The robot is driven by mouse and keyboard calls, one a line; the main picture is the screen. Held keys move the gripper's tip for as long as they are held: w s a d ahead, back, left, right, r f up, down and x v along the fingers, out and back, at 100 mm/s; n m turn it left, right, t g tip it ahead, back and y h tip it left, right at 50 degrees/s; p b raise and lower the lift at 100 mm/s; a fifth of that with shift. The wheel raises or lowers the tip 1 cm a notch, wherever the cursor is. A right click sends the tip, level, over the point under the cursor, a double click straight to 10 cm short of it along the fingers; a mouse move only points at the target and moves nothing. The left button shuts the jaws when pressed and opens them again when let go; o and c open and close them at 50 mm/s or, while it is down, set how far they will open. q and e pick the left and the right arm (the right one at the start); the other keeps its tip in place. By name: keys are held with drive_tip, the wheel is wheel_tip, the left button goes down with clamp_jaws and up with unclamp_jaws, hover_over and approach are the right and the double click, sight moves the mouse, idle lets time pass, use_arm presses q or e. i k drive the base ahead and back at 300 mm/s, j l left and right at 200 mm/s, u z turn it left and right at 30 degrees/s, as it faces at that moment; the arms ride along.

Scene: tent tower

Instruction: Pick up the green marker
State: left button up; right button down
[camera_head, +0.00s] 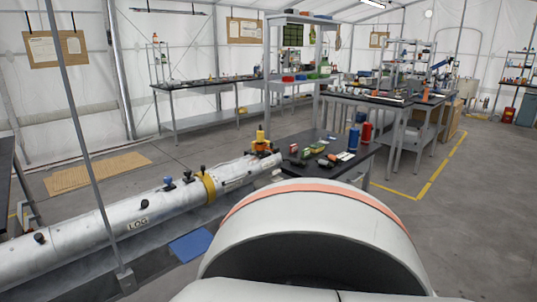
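I cannot single out a green marker in the head view. Several small items, some of them green (327,161), lie on a small dark-topped table (365,157) just beyond the large white curved part of my own body. They are too small to tell which is which. A blue cylinder (353,139) and a red cylinder (366,133) stand upright at that table's right side. Neither of my grippers is in view.
A long silver tube (110,220) marked LOG with a yellow band lies at the left. A thin pole (85,140) rises in front of it. Workbenches (205,85) line the back. Grey floor (470,220) is clear at the right.

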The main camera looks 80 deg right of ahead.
sight(305, 153)
drive_tip(key=z, duration=2.9)
drive_tip(key=i+l, duration=0.15)
